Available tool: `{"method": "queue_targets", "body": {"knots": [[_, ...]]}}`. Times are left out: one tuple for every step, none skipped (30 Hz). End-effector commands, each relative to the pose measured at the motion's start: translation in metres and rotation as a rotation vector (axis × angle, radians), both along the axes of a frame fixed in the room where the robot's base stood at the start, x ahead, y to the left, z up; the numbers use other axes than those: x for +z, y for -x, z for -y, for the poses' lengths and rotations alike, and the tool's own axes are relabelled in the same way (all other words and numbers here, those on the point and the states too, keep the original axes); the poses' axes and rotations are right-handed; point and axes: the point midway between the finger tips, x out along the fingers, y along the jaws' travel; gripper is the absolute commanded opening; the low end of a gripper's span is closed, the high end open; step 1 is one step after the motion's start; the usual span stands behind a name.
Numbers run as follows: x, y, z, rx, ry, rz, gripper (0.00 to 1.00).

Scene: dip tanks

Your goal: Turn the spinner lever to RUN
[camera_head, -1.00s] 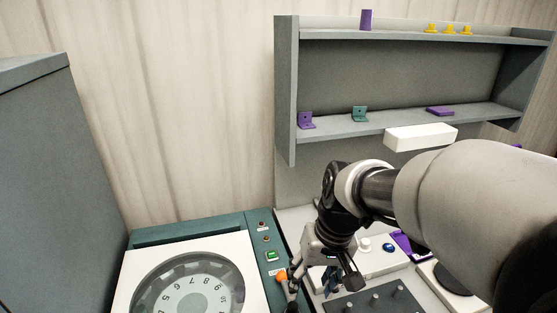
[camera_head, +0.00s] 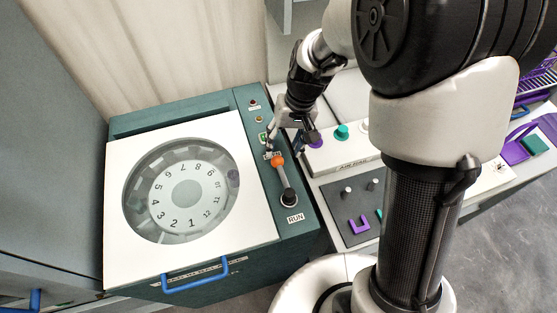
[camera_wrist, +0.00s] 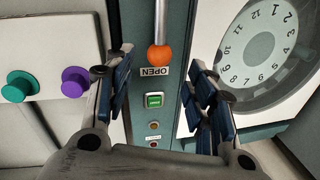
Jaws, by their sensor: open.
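The spinner is a teal cabinet with a white lid (camera_head: 122,250) and a round window over a numbered dial (camera_head: 187,193). On its right-hand panel, the spinner lever (camera_head: 284,180) has a dark pivot, a metal rod and an orange knob (camera_head: 277,160). The knob end points at the OPEN label (camera_wrist: 154,71), away from the RUN label (camera_head: 295,217) beside the pivot. My gripper (camera_head: 285,149) is open and empty by the knob. In the wrist view, the orange knob (camera_wrist: 160,58) appears between the blue-padded fingers of my gripper (camera_wrist: 160,65). I cannot tell whether they touch it.
A green button (camera_wrist: 154,100) and small indicator lamps lie on the panel beyond the knob. To the right stands a white unit with green (camera_head: 341,132) and purple knobs, and a grey pegboard (camera_head: 350,230). A blue handle (camera_head: 195,278) is on the spinner's front.

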Motion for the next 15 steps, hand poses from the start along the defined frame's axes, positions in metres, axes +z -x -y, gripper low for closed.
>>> {"method": "queue_targets", "body": {"knots": [[-0.015, 0.001, -0.002, 0.001, 0.0, -0.003, 0.51], [-0.021, 0.001, -0.004, 0.002, 0.0, -0.004, 0.51], [-0.029, 0.001, -0.005, 0.001, 0.001, -0.002, 0.51], [-0.035, 0.001, -0.006, 0.003, 0.0, -0.003, 0.51], [-0.04, 0.001, -0.008, 0.003, 0.001, -0.002, 0.51], [-0.047, 0.001, -0.009, 0.001, 0.0, -0.002, 0.51], [-0.051, 0.001, -0.01, 0.001, 0.0, -0.002, 0.51], [-0.056, 0.001, -0.011, 0.0, 0.0, -0.002, 0.51], [-0.061, 0.001, -0.012, 0.0, 0.0, -0.001, 0.51], [-0.064, 0.001, -0.012, 0.0, 0.0, -0.001, 0.51], [-0.066, 0.001, -0.013, 0.001, 0.0, -0.001, 0.51], [-0.069, 0.001, -0.013, 0.001, 0.0, 0.0, 0.51], [-0.071, 0.001, -0.014, 0.001, 0.0, 0.0, 0.51], [-0.073, 0.001, -0.014, 0.001, 0.0, 0.0, 0.51], [-0.074, 0.001, -0.014, 0.001, 0.001, 0.001, 0.51]]}}
